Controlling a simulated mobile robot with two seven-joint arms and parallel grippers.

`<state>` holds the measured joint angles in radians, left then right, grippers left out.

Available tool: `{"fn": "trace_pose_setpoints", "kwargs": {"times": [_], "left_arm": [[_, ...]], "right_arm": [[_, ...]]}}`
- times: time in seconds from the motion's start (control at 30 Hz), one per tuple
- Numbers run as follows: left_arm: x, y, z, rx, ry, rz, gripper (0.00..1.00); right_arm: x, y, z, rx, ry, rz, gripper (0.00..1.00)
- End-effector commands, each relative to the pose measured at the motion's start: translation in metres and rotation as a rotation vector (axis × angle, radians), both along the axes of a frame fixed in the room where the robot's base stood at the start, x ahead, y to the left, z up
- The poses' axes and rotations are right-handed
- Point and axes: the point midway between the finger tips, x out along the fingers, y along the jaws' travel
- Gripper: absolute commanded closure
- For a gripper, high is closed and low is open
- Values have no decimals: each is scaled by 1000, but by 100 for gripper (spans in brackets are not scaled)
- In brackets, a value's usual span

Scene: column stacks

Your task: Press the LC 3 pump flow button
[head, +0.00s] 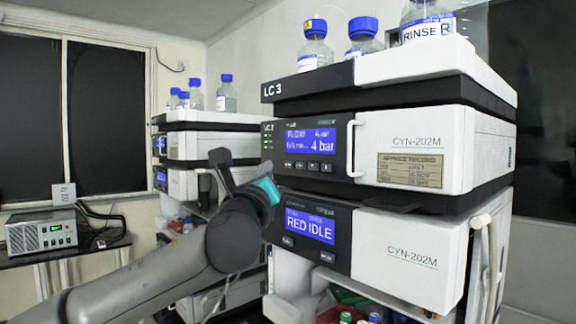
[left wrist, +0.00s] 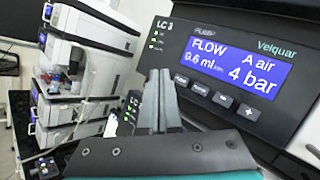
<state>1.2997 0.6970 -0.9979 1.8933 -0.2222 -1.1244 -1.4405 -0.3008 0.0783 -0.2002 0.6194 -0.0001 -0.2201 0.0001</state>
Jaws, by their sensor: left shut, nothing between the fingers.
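The LC 3 stack has a pump module with a dark front panel and a blue display (head: 311,139). In the left wrist view the display (left wrist: 239,63) reads FLOW, 0.6 ml/min, A air, 4 bar.
A lower module (head: 408,258) reads RED IDLE. Blue-capped bottles (head: 316,42) stand on top of the stack. Another instrument stack (head: 212,150) stands behind at the left, and a grey box (head: 42,229) sits on a side bench. A white handle (head: 353,148) borders the panel.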

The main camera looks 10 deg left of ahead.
Motion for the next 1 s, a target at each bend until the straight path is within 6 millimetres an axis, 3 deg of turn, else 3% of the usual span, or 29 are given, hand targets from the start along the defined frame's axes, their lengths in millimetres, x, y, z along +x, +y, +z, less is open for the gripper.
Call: {"fn": "trace_pose_setpoints", "kwargs": {"times": [0.3,1.0], "left_arm": [[18,-14,0,-1,1,0,100],[19,-15,0,0,1,0,100]], "right_arm": [[0,0,7,0,-1,0,50],[1,-1,7,-1,-1,0,50]]}}
